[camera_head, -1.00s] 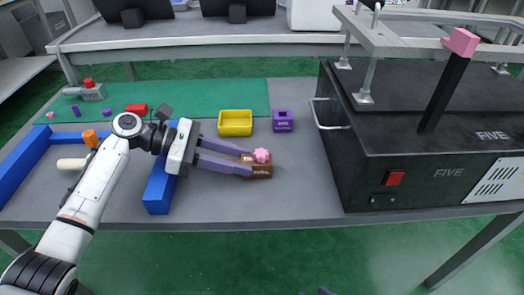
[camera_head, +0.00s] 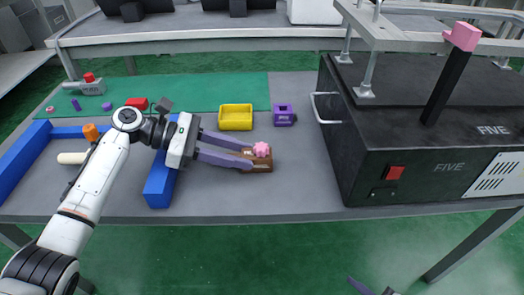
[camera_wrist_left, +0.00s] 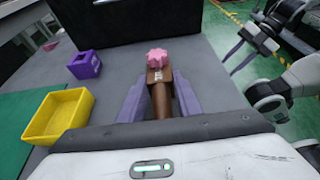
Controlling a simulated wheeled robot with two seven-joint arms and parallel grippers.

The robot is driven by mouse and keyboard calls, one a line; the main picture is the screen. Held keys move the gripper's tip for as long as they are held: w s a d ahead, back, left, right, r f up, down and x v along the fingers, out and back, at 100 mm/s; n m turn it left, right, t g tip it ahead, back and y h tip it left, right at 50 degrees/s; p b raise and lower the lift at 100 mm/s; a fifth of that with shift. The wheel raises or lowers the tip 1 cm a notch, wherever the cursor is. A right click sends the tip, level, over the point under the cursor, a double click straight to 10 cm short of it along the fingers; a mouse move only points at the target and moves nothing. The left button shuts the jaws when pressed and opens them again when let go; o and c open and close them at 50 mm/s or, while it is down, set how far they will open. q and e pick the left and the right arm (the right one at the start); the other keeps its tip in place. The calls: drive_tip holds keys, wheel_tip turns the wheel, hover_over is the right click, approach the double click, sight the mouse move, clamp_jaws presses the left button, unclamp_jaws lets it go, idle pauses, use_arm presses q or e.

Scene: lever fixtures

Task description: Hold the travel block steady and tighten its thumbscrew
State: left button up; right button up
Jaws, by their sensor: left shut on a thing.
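The travel block is a brown block (camera_head: 258,167) on the grey table, with a pink star-shaped thumbscrew (camera_head: 261,149) on top. My left gripper (camera_head: 248,161) comes from the left and is shut on the block. In the left wrist view the purple fingers flank the block's brown body (camera_wrist_left: 160,98), and the thumbscrew (camera_wrist_left: 157,58) stands clear beyond the fingertips. The thumbscrew's lower end is hidden. My right gripper (camera_wrist_left: 250,38) shows at the upper right of the left wrist view, its fingers apart and empty, away from the block. Only its tips show at the head view's bottom edge.
A yellow tray (camera_head: 236,126) and a purple block (camera_head: 284,120) stand behind the travel block. A black box (camera_head: 420,160) with a red switch and a pink-topped lever (camera_head: 462,38) stands right. A blue bar (camera_head: 160,188) lies left. The table front is clear.

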drive_tip(key=w+a+r+n+t+y, duration=0.25)
drive_tip(key=w+a+r+n, duration=0.2)
drive_tip(key=r+n, duration=0.55)
drive_tip(key=w+a+r+n+t+y, duration=0.2)
drive_tip(key=w+a+r+n+y, duration=0.3)
drive_tip(key=r+n, duration=0.55)
drive_tip(key=n+t, duration=0.3)
drive_tip(key=n, duration=0.2)
approach(262, 151)
drive_tip(key=shift+w+a+r+g, duration=0.1)
drive_tip(key=shift+w+r+g, duration=0.15)
drive_tip(key=shift+w+r, duration=0.5)
drive_tip(key=a+h, duration=0.1)
drive_tip(key=f+t+h, duration=0.1)
drive_tip(key=a+h, duration=0.1)
drive_tip(key=shift+s+a+f+h, duration=0.25)
drive_tip(key=shift+s+a+h, duration=0.1)
drive_tip(key=s+a+t+h, duration=0.1)
drive_tip(key=s+a+h, duration=0.1)
drive_tip(key=s+h, duration=0.3)
drive_tip(key=shift+n, duration=0.35)
drive_tip(key=w, duration=1.2)
drive_tip(key=shift+w+r, duration=0.1)
drive_tip(key=shift+r, duration=0.15)
drive_tip(key=shift+c, duration=0.4)
